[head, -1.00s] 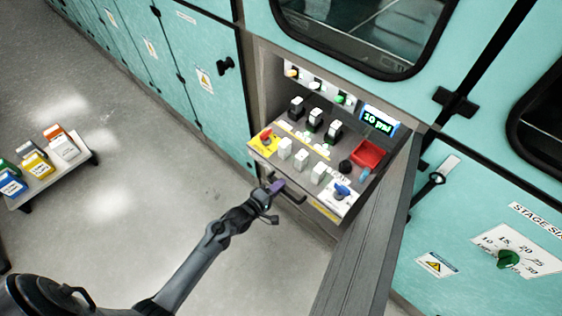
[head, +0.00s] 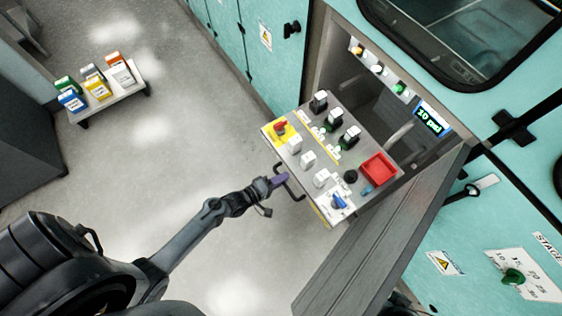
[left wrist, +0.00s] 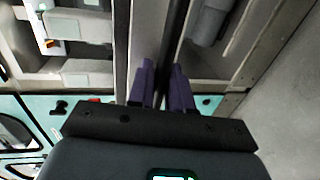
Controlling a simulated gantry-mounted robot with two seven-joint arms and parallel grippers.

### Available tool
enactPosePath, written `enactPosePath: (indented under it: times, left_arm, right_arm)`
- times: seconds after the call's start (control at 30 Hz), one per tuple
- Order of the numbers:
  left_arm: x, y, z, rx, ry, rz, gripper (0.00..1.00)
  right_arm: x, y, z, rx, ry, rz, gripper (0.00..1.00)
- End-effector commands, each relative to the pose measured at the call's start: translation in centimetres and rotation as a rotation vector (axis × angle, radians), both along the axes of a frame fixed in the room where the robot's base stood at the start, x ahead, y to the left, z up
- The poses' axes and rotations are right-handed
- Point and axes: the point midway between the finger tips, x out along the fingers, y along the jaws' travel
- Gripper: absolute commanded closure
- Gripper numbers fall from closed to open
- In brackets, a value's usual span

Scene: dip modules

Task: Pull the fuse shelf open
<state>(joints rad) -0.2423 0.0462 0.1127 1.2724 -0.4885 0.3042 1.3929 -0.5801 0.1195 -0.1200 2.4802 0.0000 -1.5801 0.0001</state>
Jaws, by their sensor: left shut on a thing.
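The fuse shelf (head: 318,178) is a grey panel with several black and white modules, a red-and-yellow switch, a blue switch and a red tray. In the head view it juts out of the open cabinet bay. A dark bar handle (head: 291,186) runs along its front edge. My left gripper (head: 279,181) is at this handle, shut on it. In the left wrist view the purple fingers (left wrist: 161,85) close around the dark bar, beside the shelf's front. My right gripper is not in view.
The bay (head: 366,110) behind the shelf shows open space. A grey cabinet door (head: 385,235) stands open on the right. A low stand (head: 132,88) with several coloured boxes is at the upper left. The floor left of the shelf is clear.

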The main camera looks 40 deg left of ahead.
Motion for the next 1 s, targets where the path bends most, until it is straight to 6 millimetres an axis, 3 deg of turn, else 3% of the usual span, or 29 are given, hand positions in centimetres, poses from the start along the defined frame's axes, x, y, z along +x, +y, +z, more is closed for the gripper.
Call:
enactPosePath:
  times: [0.27,0.3,0.37,0.73,1.0]
  left_arm:
    - [0.1,-0.1,0.2,-0.001,-0.005,-0.003,1.0]
    - [0.1,-0.1,0.2,-0.001,-0.005,-0.003,0.74]
    - [0.1,-0.1,0.2,-0.001,-0.004,-0.003,0.66]
    - [-0.3,0.1,0.1,0.0,0.0,-0.001,0.66]
    - [-3.6,1.4,0.9,0.002,0.002,0.0,0.66]
  right_arm:
    - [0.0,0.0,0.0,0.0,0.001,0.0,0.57]
    - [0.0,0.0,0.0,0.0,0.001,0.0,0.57]
    - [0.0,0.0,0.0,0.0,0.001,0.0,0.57]
    - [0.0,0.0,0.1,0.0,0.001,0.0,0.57]
    - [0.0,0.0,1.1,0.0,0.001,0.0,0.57]
